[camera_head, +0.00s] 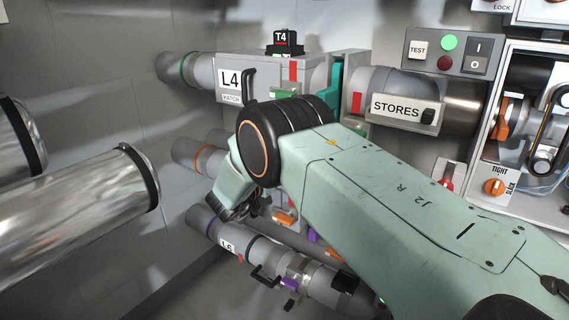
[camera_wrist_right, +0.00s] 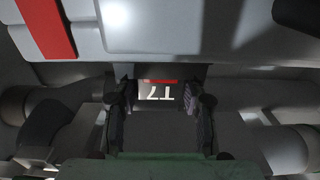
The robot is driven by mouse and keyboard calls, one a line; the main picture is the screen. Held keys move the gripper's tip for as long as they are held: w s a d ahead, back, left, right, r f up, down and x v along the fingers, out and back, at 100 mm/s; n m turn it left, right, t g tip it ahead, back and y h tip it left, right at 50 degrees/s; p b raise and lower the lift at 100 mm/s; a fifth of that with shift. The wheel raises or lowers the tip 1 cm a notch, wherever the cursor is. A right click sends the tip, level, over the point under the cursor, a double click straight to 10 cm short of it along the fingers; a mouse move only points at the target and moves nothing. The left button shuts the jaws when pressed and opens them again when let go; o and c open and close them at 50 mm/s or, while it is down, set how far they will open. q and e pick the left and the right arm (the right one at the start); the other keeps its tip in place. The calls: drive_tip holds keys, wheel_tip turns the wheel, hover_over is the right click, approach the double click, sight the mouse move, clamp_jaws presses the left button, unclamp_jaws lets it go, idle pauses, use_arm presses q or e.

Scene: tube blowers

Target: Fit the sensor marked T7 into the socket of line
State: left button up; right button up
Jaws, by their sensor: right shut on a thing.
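The sensor marked T7 (camera_wrist_right: 160,92) shows in the right wrist view, its label upside down with a red band. My right gripper (camera_wrist_right: 160,110) is shut on it, one finger on each side. In the head view, my right arm reaches across the middle, and its wrist (camera_head: 235,195) points down in front of the pipes. The gripper's fingers and the sensor are mostly hidden there. Another sensor, T4 (camera_head: 282,42), stands upright on top of the line marked L4 (camera_head: 231,80). A lower line is marked L6 (camera_head: 228,246). I cannot make out an empty socket. My left gripper is not in view.
A pipe with an orange ring (camera_head: 196,156) runs between L4 and L6, largely behind my arm. A STORES pipe (camera_head: 397,105) and a TEST panel (camera_head: 445,51) are at the right. A grey housing with a red stripe (camera_wrist_right: 44,25) is close above the gripper.

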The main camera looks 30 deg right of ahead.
drive_tip(key=shift+f, duration=0.35)
drive_tip(key=o, duration=1.3)
drive_tip(key=shift+o, duration=0.2)
drive_tip(key=shift+a, duration=0.1)
drive_tip(key=v, duration=1.2)
drive_tip(key=shift+s, duration=0.1)
